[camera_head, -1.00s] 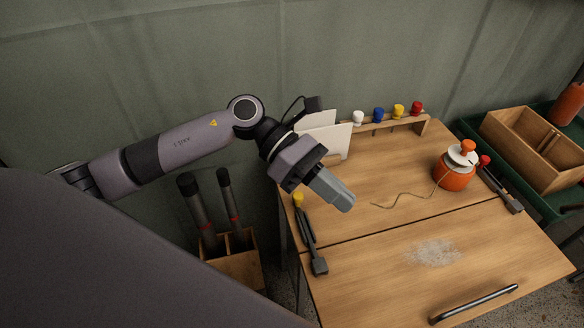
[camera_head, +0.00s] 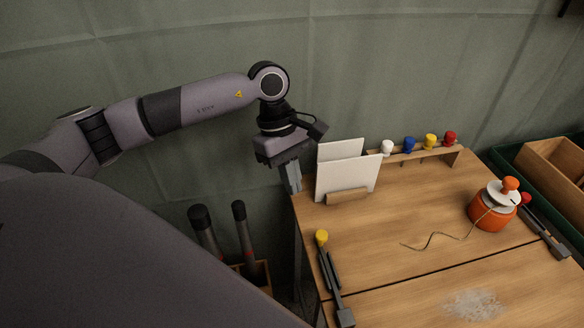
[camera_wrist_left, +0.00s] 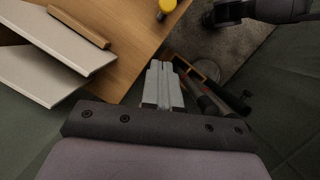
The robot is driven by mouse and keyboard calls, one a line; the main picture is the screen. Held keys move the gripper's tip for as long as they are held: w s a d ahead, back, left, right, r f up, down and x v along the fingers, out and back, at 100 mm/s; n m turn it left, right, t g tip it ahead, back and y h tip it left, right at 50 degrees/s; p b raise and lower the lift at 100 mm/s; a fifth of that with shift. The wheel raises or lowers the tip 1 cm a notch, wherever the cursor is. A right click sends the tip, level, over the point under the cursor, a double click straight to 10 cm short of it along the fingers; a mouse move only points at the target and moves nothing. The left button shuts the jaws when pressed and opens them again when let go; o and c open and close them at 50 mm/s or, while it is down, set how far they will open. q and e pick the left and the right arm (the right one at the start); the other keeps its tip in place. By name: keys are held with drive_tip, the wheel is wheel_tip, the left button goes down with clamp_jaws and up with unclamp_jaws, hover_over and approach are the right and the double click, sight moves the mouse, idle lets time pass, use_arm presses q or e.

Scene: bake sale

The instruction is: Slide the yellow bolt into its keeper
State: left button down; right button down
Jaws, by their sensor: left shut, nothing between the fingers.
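The yellow bolt knob (camera_head: 321,237) sits at the far end of a dark bolt and rail assembly (camera_head: 331,275) along the table's left edge. A dark block (camera_head: 345,317) lies at the assembly's near end; I cannot tell whether the bolt is inside it. The yellow knob also shows at the top of the left wrist view (camera_wrist_left: 167,5). My left gripper (camera_head: 293,188) is shut and empty, pointing down by the table's back left corner, apart from the knob. It also shows in the left wrist view (camera_wrist_left: 160,70). My right gripper is not in view.
White cards in a wooden holder (camera_head: 347,196) stand right beside my left gripper. Behind are a rack (camera_head: 425,153) with coloured knobs, an orange jar (camera_head: 491,208) with a cord, and a red-knobbed bolt (camera_head: 540,225). Dark tubes (camera_head: 244,235) stand in a box left of the table.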

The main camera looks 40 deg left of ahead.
use_arm(q)
drive_tip(key=d+f, duration=0.2)
drive_tip(key=s+d+f+p, duration=0.1)
drive_tip(key=d+f, duration=0.1)
drive_tip(key=f, duration=0.1)
drive_tip(key=shift+d, duration=0.15)
drive_tip(key=shift+s+d+f, duration=0.2)
drive_tip(key=shift+d, duration=0.4)
drive_tip(key=shift+s+d, duration=1)
drive_tip(key=shift+d, duration=0.05)
drive_tip(key=v, duration=0.7)
drive_tip(key=shift+b, duration=0.4)
